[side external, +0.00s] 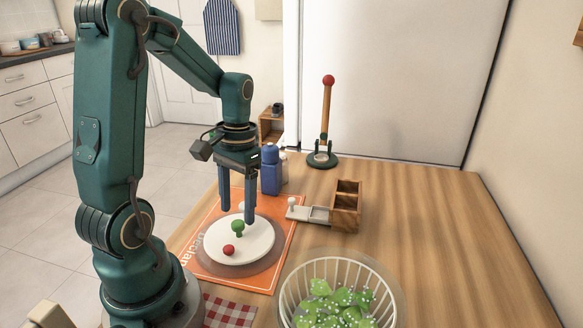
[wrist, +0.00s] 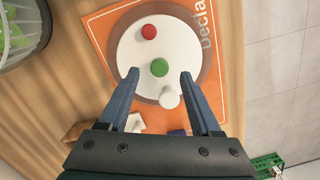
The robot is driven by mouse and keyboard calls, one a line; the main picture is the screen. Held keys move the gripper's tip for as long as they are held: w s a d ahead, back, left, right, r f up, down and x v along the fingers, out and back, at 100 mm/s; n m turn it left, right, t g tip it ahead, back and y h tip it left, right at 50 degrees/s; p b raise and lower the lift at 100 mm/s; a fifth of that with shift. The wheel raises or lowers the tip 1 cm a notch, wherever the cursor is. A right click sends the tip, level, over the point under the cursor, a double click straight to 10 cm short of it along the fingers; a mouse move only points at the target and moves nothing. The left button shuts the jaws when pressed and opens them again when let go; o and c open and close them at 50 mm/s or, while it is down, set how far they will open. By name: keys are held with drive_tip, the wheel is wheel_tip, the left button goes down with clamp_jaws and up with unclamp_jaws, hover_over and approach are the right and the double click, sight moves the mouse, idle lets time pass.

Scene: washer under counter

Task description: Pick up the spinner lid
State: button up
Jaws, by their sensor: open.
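The spinner lid (side external: 260,245) is a round white disc with a see-through grey rim, lying flat on an orange mat (side external: 277,222). It carries a green knob (side external: 238,226) near its middle, a red knob (side external: 229,250) and a white knob partly hidden by a finger. The wrist view shows the lid (wrist: 131,50) with the green knob (wrist: 159,67), red knob (wrist: 149,32) and white knob (wrist: 169,98). My gripper (side external: 237,215) points down over the lid, open and empty. In the wrist view its fingertips (wrist: 158,73) lie on either side of the green knob; contact cannot be told.
A basket of green leaves (side external: 334,302) stands at the front. A blue bottle (side external: 270,170) is behind the mat, with a wooden box (side external: 347,205) to the right. A red-topped upright stand (side external: 326,120) is at the back. The counter's right side is clear.

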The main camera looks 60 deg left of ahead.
sight(237, 223)
drive_tip(key=shift+s+d+f, duration=0.1)
drive_tip(key=shift+s+f, duration=0.05)
drive_tip(key=shift+f, duration=0.9)
drive_tip(key=shift+s+d+f, duration=0.1)
drive_tip(key=shift+f, duration=0.95)
drive_tip(key=shift+a, duration=0.1)
clamp_jaws()
